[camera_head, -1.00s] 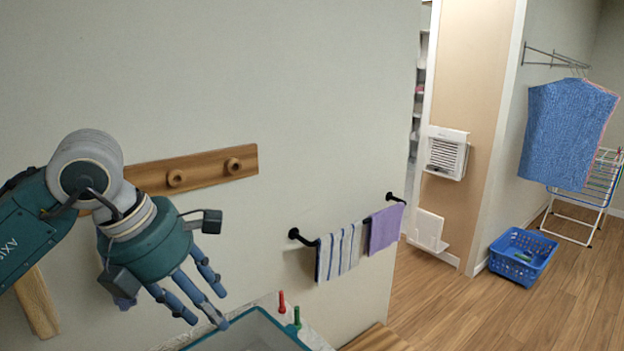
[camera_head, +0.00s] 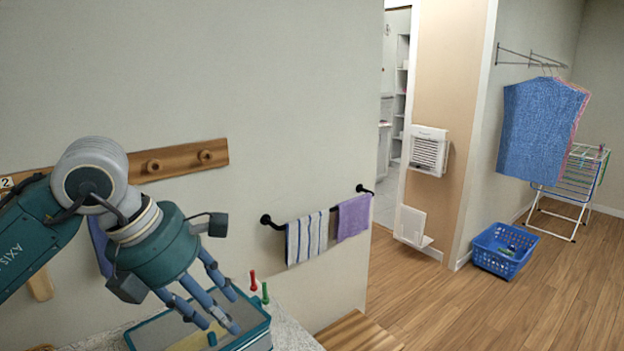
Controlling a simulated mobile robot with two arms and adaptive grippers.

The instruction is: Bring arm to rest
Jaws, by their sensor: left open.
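My left arm comes in from the left, and its hand-like gripper (camera_head: 215,305) hangs low with the blue fingers spread and pointing down to the right. The gripper is open and I see nothing held in it. The fingers show in front of a teal-rimmed bin (camera_head: 258,329) at the bottom; I cannot tell how far above it they are. My right gripper is not in view.
A wooden peg rail (camera_head: 180,160) is on the wall behind the arm. A black bar holds a striped towel (camera_head: 306,238) and a purple towel (camera_head: 353,216). A blue laundry basket (camera_head: 503,250) stands on the wooden floor, which is largely clear at the right.

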